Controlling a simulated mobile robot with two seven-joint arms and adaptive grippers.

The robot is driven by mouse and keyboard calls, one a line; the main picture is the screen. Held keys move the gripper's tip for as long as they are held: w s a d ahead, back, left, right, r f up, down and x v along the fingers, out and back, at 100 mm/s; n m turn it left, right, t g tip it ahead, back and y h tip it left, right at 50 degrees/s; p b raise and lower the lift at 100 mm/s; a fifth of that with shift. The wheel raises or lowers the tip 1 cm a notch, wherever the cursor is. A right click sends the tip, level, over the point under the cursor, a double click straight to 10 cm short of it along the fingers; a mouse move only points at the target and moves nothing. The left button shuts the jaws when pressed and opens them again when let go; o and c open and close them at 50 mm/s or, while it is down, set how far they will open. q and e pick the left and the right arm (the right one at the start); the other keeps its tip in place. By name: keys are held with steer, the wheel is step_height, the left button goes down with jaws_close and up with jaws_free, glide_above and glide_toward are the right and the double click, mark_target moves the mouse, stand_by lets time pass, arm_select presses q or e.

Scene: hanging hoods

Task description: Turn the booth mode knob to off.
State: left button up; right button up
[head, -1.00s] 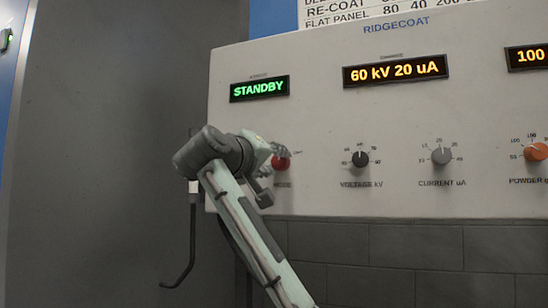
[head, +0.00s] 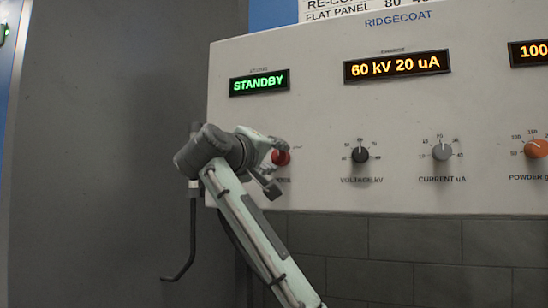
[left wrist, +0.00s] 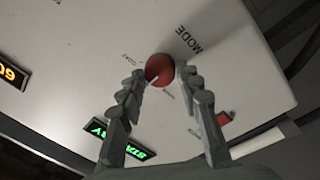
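The booth mode knob is a round red knob on the panel's left side, partly hidden by my gripper in the head view (head: 282,158). In the left wrist view the red knob (left wrist: 159,66) shows a white pointer mark towards its lower left. The word MODE and small position labels, one reading COAT, lie around it. My left gripper (left wrist: 160,73) has its fingers apart, one on each side of the knob, with small gaps visible. In the head view the left gripper (head: 271,167) is at the panel's lower left. The green display (head: 259,83) reads STANDBY. My right gripper is not seen.
The light panel (head: 330,120) also carries a black voltage knob (head: 360,155), a grey current knob (head: 442,151) and an orange powder knob (head: 537,148) to the right. An amber display (head: 397,66) reads 60 kV 20 uA. Grey blocks (head: 415,240) are below.

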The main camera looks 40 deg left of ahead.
arm_select(q)
steer(key=o, duration=0.3)
steer(key=v, duration=1.2)
steer(key=shift+s+f, duration=0.1)
steer(key=shift+s, duration=0.05)
